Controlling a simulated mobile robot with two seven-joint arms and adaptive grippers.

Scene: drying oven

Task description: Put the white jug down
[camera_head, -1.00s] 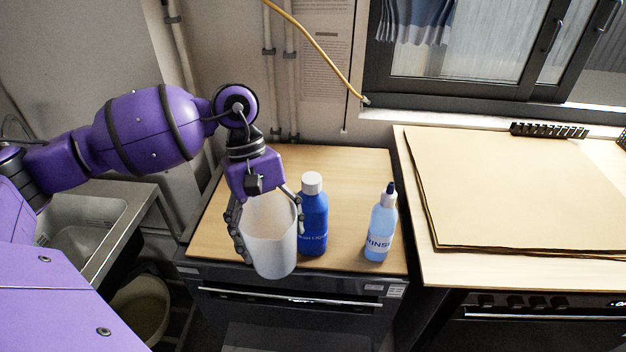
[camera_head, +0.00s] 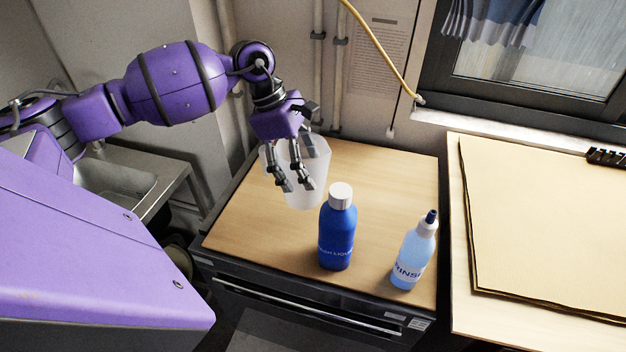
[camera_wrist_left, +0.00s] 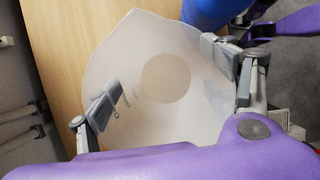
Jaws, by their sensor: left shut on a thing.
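The white jug (camera_head: 312,178) is translucent and stands over the wooden top of the oven (camera_head: 262,222), behind and left of the blue bottle. My left gripper (camera_head: 294,185) has its fingers on the jug's sides and is shut on it. In the left wrist view the jug (camera_wrist_left: 160,50) is seen from above, and its inside looks empty. The fingers of my left gripper (camera_wrist_left: 170,80) press on opposite sides of it. I cannot tell whether the jug's base touches the wood. My right gripper is not in view.
A dark blue bottle (camera_head: 338,230) with a white cap stands close in front of the jug, and a light blue rinse bottle (camera_head: 414,252) stands further right. Bare wood lies behind and left of them. A sink (camera_head: 120,180) is at the left, cardboard sheets (camera_head: 540,220) at the right.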

